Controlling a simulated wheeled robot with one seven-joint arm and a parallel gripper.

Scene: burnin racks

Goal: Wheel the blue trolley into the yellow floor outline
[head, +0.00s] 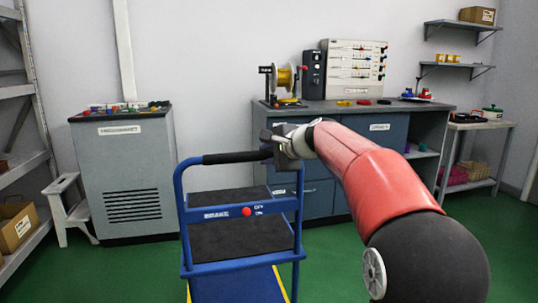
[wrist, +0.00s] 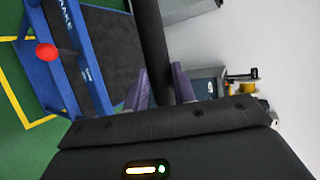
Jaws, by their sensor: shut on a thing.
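The blue trolley (head: 186,222) stands on the green floor in the lower middle of the head view, with dark decks and a red knob (head: 247,211). Its black handle bar (head: 235,157) runs across the top. My gripper (head: 285,147) is shut on the right part of this bar. In the wrist view the bar (wrist: 152,35) passes between the two purple fingers. Yellow floor lines (head: 281,284) show beside the trolley's lower part, and a yellow corner (wrist: 15,105) shows in the wrist view. Much of the outline is hidden or out of frame, so I cannot tell how the wheels lie to it.
A grey cabinet (head: 125,185) with small parts on top and a white step stool (head: 70,208) stand at the left. A workbench (head: 395,112) stands behind the trolley. Shelving (head: 22,160) lines the left edge. Green floor is open at the lower left.

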